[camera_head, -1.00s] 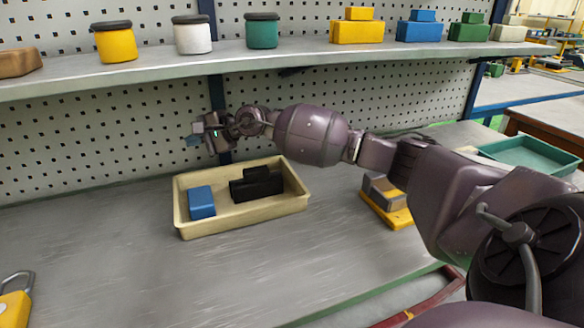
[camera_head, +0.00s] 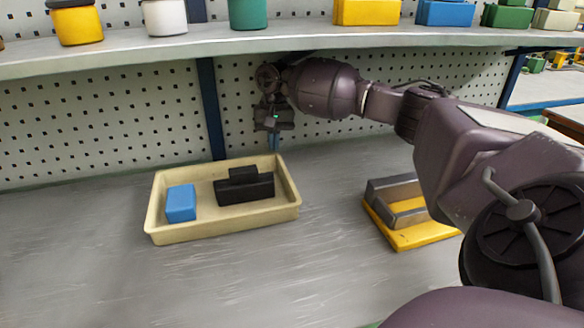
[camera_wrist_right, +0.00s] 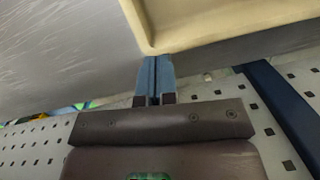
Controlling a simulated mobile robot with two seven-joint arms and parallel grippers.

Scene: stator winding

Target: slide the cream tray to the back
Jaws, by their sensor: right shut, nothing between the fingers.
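The cream tray (camera_head: 225,226) sits on the grey bench, some way in front of the pegboard. It holds a blue block (camera_head: 181,203) and a black stepped block (camera_head: 245,190). My right gripper (camera_head: 273,145) points down at the tray's back right corner, with its blue fingers shut and empty. In the right wrist view the shut fingers (camera_wrist_right: 154,62) are close to the outside of the tray's rim (camera_wrist_right: 215,35); I cannot tell whether they touch it. My left gripper is not in view.
A grey metal part (camera_head: 398,196) rests on a yellow base (camera_head: 412,234) to the right of the tray. A shelf (camera_head: 250,45) with pots and coloured blocks overhangs the bench at the back. The bench in front of the tray is clear.

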